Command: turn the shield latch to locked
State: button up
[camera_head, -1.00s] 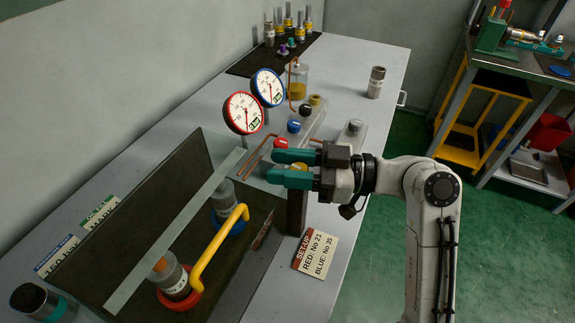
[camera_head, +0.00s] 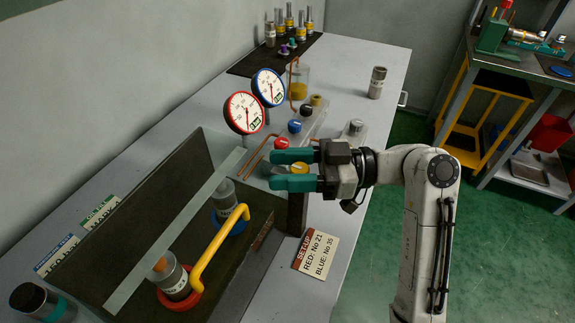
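The shield enclosure (camera_head: 170,178) stands at the bench's lower left, with dark panels, a pale edge strip (camera_head: 176,232) and a yellow bar handle (camera_head: 219,248). Two grey cylinders show in it, one in a red ring (camera_head: 181,297) and one near a blue ring (camera_head: 237,228). I cannot make out the latch clearly; it may be hidden or too small. My gripper (camera_head: 272,170) has teal fingers pointing left, parted with a gap between them. It hovers above the enclosure's right end, near a dark post (camera_head: 296,212), and holds nothing I can see.
Red (camera_head: 244,112) and blue (camera_head: 268,87) gauges stand behind my gripper. Coloured knobs, including a blue one (camera_head: 294,126), and copper pipes are close to the fingers. A set-up card (camera_head: 316,254) lies at the front edge.

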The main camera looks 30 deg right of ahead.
jog(key=shift+o, duration=0.8)
jog(key=shift+r, duration=0.1)
jog(key=b+v, duration=0.1)
jog(key=v, duration=0.9)
jog(key=shift+s+d, duration=0.2)
jog(key=shift+d, duration=0.15)
